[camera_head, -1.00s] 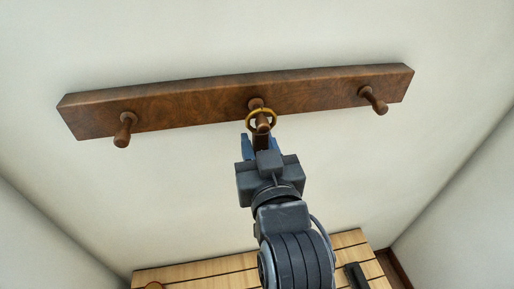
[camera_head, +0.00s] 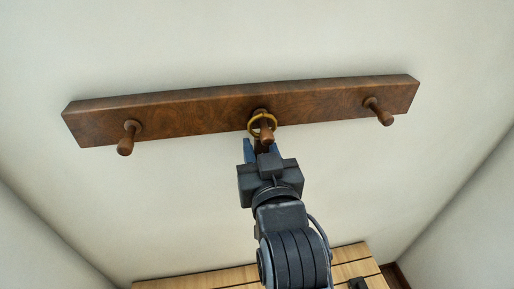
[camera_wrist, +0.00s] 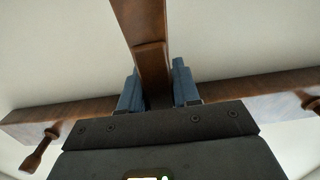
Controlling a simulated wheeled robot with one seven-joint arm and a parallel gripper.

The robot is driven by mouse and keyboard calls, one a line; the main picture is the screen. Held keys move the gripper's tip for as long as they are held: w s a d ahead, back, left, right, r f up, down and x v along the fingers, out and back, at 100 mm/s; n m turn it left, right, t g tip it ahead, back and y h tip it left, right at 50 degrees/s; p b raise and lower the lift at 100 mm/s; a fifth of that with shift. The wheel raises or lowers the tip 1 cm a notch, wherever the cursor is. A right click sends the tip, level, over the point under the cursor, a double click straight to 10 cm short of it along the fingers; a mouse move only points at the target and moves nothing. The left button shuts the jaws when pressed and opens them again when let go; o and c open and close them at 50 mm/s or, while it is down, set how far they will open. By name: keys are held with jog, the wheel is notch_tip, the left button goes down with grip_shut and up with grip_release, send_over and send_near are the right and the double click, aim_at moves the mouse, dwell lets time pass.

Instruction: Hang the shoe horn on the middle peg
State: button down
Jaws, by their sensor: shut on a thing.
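The shoe horn (camera_wrist: 145,45) is a dark brown strip between my blue fingers in the wrist view. Its brass ring (camera_head: 250,123) shows in the head view and encircles the middle peg (camera_head: 267,137), close to the board; the peg's knob sticks out through it. My gripper (camera_head: 261,150) is just below the middle peg, shut on the shoe horn; its fingers also show in the wrist view (camera_wrist: 157,90). Most of the shoe horn is hidden behind my gripper and arm in the head view.
The wooden peg board (camera_head: 190,112) is on the pale wall. A left peg (camera_head: 127,138) and a right peg (camera_head: 380,112) are bare. A slatted wooden surface (camera_head: 210,280) lies below, with a dark object (camera_head: 357,284) on it. Wall space around is free.

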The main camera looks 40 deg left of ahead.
dwell(0.3)
jog(key=c, duration=0.7)
grip_release()
jog(key=shift+c, duration=0.2)
